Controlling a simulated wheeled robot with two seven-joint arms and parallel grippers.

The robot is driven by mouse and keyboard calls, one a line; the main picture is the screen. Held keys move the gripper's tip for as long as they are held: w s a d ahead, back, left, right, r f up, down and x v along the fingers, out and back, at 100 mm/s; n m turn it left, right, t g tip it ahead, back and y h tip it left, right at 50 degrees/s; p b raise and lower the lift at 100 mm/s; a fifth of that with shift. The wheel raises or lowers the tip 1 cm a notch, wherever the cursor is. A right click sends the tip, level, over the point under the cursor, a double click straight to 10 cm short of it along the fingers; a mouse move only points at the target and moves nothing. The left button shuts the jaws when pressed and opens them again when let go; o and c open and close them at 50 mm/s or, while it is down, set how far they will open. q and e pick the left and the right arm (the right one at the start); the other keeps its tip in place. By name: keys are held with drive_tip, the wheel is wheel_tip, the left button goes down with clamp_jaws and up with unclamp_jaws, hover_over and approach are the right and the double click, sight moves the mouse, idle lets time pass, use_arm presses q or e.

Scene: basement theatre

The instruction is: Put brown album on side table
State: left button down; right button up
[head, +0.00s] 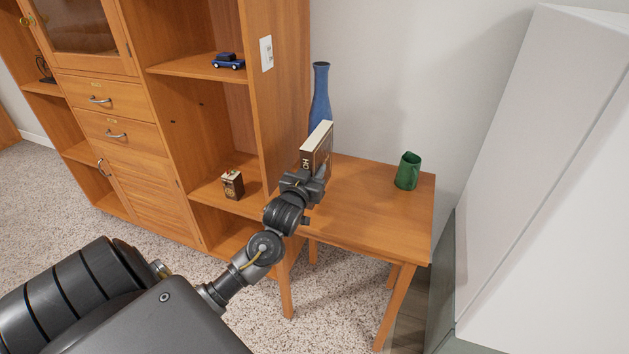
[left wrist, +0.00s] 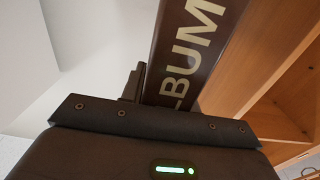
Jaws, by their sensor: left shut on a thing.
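The brown album (head: 317,147) is a thick book with a dark brown cover, a pale page edge and light letters on its spine. My left gripper (head: 306,182) is shut on its lower end and holds it upright over the left part of the wooden side table (head: 372,213). I cannot tell whether the album touches the tabletop. In the left wrist view the album (left wrist: 187,60) rises from the gripper (left wrist: 150,105), with "LBUM" readable on its spine. My right gripper is not in view.
A blue vase (head: 320,95) stands behind the album and a green mug (head: 408,171) stands at the table's back right. A wooden cabinet (head: 277,90) borders the left, holding a blue toy car (head: 228,61) and a small brown box (head: 232,184). The table's front and middle are clear.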

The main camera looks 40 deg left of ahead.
use_arm(q)
drive_tip(key=shift+w+f, duration=0.15)
drive_tip(key=shift+w, duration=0.05)
drive_tip(key=shift+f, duration=1.55)
drive_tip(key=c, duration=1)
unclamp_jaws()
drive_tip(key=shift+f, duration=0.15)
drive_tip(key=shift+c, duration=0.2)
drive_tip(key=v, duration=1.2)
